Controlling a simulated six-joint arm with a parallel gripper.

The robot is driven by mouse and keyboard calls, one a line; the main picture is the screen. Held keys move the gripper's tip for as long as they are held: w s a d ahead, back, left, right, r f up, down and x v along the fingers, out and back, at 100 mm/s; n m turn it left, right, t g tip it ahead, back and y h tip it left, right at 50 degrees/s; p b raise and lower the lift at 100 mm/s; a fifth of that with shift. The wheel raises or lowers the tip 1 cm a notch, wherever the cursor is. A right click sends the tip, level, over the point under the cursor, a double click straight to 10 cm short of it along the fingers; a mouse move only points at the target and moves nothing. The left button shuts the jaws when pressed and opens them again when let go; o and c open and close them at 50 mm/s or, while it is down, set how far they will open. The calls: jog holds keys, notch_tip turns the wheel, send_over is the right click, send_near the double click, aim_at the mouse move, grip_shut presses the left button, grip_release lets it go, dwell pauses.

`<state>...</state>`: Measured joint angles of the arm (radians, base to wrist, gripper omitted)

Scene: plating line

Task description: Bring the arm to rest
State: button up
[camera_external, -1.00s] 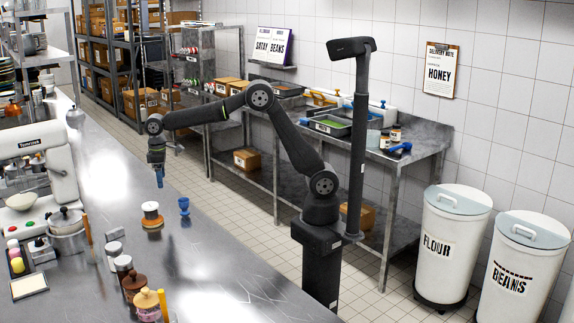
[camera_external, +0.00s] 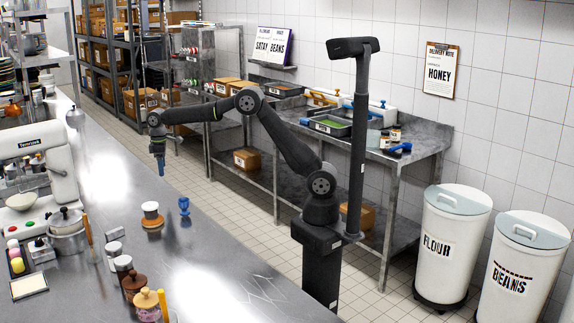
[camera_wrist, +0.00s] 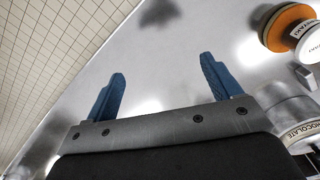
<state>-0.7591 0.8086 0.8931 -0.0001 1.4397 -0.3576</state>
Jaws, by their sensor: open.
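My gripper (camera_external: 160,170) hangs from the end of my outstretched arm, pointing down over the right edge of the long steel counter (camera_external: 215,255). Its blue fingers also show in the wrist view (camera_wrist: 165,90), spread apart with nothing between them. The gripper is open and empty, apart from any object. Beyond the fingers, the wrist view shows the bare counter top and, at left, the tiled floor (camera_wrist: 50,50).
A white-and-orange spool-like item (camera_external: 152,215) and a blue cup-like item (camera_external: 184,206) stand on the counter. Several jars (camera_external: 133,283), a mixer (camera_external: 45,165) and a pot (camera_external: 67,235) stand farther left. A side table with trays (camera_external: 335,123) is behind my arm. Bins (camera_external: 450,245) stand at right.

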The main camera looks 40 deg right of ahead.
jog(key=s+a+f, duration=0.1)
jog(key=a, duration=0.2)
jog(key=s+a+f, duration=0.1)
jog(key=a+f, duration=0.1)
jog(key=a, duration=0.1)
jog(key=s+a+f, duration=0.1)
jog(key=a+f, duration=0.1)
jog(key=shift+s+a+f, duration=0.1)
jog(key=shift+a+f, duration=0.15)
jog(key=shift+a, duration=0.15)
jog(key=f, duration=0.1)
jog(key=a+f, duration=0.1)
jog(key=f, duration=0.1)
jog(key=shift+s+a, duration=0.1)
jog(key=shift+s, duration=0.1)
jog(key=shift+f, duration=0.55)
